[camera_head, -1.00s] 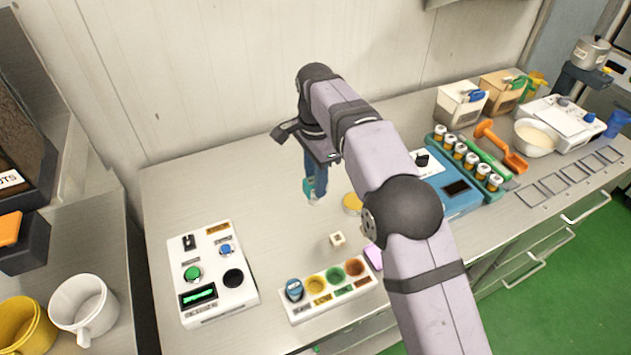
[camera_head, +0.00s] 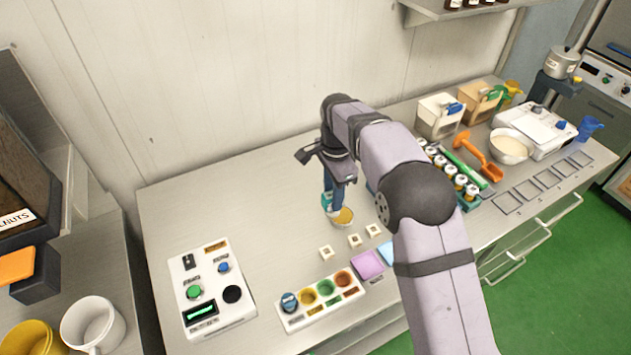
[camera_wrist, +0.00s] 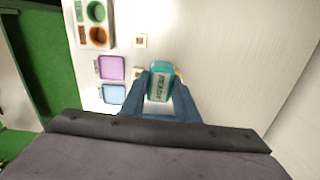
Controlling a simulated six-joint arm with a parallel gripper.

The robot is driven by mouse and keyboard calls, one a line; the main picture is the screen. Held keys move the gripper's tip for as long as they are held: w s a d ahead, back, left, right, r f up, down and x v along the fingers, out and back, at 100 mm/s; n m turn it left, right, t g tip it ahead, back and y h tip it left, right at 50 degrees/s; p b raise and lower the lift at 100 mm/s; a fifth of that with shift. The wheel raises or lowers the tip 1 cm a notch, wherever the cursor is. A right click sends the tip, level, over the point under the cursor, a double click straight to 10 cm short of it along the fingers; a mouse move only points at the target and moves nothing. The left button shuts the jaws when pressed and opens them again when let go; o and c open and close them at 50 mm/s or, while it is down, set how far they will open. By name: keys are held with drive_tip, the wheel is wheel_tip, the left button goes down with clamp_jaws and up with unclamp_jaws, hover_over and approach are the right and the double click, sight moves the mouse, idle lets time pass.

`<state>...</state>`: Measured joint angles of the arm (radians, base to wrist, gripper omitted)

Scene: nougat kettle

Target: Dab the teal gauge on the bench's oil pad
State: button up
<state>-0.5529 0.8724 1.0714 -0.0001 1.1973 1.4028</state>
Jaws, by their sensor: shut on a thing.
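The teal gauge (camera_head: 327,201) is held between the fingers of my gripper (camera_head: 333,196), which is shut on it. In the wrist view the gauge (camera_wrist: 160,82) sits upright between the blue fingertips, with a pale lettered label facing the camera. A round yellow pad (camera_head: 344,217), which looks like the oil pad, lies on the bench just beside the gauge's lower end. In the wrist view only a sliver of yellow shows behind the gauge. I cannot tell whether gauge and pad touch.
Three small white blocks (camera_head: 354,241), a lilac square (camera_head: 367,264) and a partly hidden blue square (camera_wrist: 113,94) lie nearby. A tray of coloured wells (camera_head: 320,301) and a control box (camera_head: 211,287) stand in front and left. The bench left of my gripper is clear.

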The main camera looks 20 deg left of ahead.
drive_tip(key=w+d+f+n+p, duration=0.1)
drive_tip(key=w+p, duration=0.2)
drive_tip(key=w, duration=0.3)
drive_tip(key=shift+d+f+p, duration=0.25)
drive_tip(key=shift+d+p, duration=0.05)
drive_tip(key=shift+w, duration=0.15)
drive_tip(key=shift+f+n, duration=0.15)
drive_tip(key=shift+n, duration=0.15)
drive_tip(key=shift+f+b, duration=1.95)
drive_tip(key=shift+f, duration=0.9)
drive_tip(key=shift+f+b, duration=0.35)
drive_tip(key=shift+f, duration=0.2)
wheel_tip(320, 180, up, 6)
drive_tip(key=p, duration=0.3)
drive_tip(key=shift+p, duration=0.35)
